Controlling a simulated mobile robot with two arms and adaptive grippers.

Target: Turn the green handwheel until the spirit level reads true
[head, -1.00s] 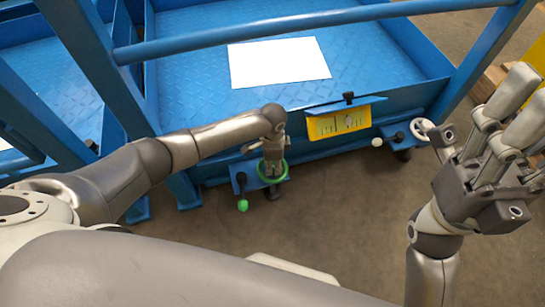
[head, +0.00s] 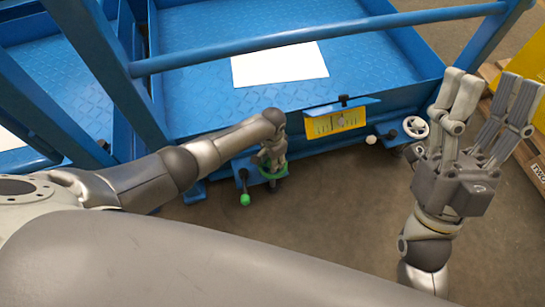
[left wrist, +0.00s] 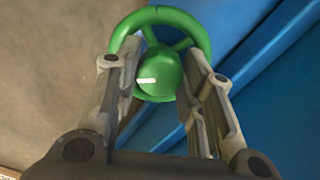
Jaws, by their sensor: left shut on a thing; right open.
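The green handwheel (left wrist: 199,33) fills the top middle of the left wrist view, with a green hub (left wrist: 160,75) bearing a white mark. My left gripper (left wrist: 160,70) has its fingers on both sides of that hub and is shut on the handwheel. In the head view the handwheel (head: 272,173) is small and partly hidden by my left gripper (head: 272,160). The yellow spirit level (head: 335,124) is on the front edge of the blue platform; its reading is too small to tell. My right gripper (head: 491,95) is raised at the right, open and empty.
A green-knobbed lever (head: 244,198) hangs left of the handwheel. A white handwheel (head: 415,127) and a white knob (head: 371,140) are right of the level. A white sheet (head: 279,63) lies on the blue platform (head: 200,95). The floor in front is clear.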

